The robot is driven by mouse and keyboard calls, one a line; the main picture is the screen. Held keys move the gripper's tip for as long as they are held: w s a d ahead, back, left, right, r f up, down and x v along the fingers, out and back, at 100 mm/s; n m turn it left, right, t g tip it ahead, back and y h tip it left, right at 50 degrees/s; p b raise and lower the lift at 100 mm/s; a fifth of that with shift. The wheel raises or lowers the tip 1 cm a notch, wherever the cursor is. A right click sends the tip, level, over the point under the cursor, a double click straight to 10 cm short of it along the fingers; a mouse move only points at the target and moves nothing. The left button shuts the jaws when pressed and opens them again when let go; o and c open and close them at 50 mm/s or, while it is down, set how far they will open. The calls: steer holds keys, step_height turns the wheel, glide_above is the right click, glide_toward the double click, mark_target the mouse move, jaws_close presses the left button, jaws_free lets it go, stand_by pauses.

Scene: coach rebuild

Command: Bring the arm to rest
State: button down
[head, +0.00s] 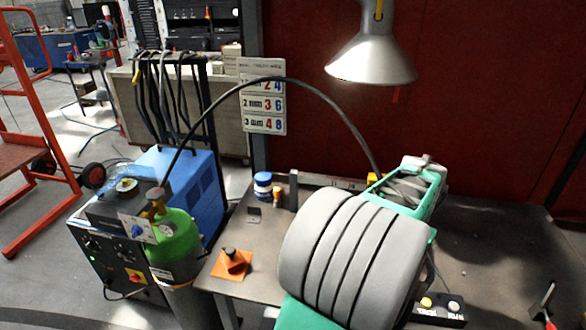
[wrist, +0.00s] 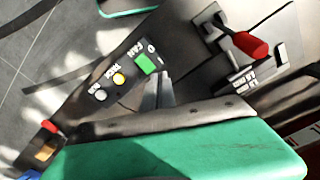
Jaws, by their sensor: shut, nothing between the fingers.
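My arm, grey and ribbed with black bands and green parts (head: 350,262), reaches over the workbench in the head view and hides part of its top. I cannot make out the fingertips there. In the wrist view, the short grey fingers of my gripper (wrist: 157,88) show beyond a dark edge and a green panel. They are shut and empty, near a dark button box (wrist: 113,68). I cannot tell how high they are above the bench.
The button box (head: 437,309) and a red-handled clamp (head: 549,304) are near the arm on the workbench (head: 490,235). A lamp (head: 372,55) hangs above. An orange piece (head: 232,264) and blue-white jar (head: 263,186) are left. A green cylinder (head: 178,240) stands beside the bench.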

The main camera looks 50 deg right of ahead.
steer(key=w+a+r+n+t+h, duration=0.15)
steer(key=w+a+n, duration=0.25)
steer(key=w+a, duration=0.6)
steer(key=w+a+r+n, duration=0.3)
steer(key=w+a+n, duration=0.2)
steer(key=w+a, duration=0.45)
steer(key=w+a+n+t+y, duration=0.1)
steer(key=a+n, duration=0.7)
steer(key=a, duration=1.3)
steer(key=w+t, duration=0.1)
steer(key=w, duration=0.1)
steer(key=shift+w+y, duration=0.35)
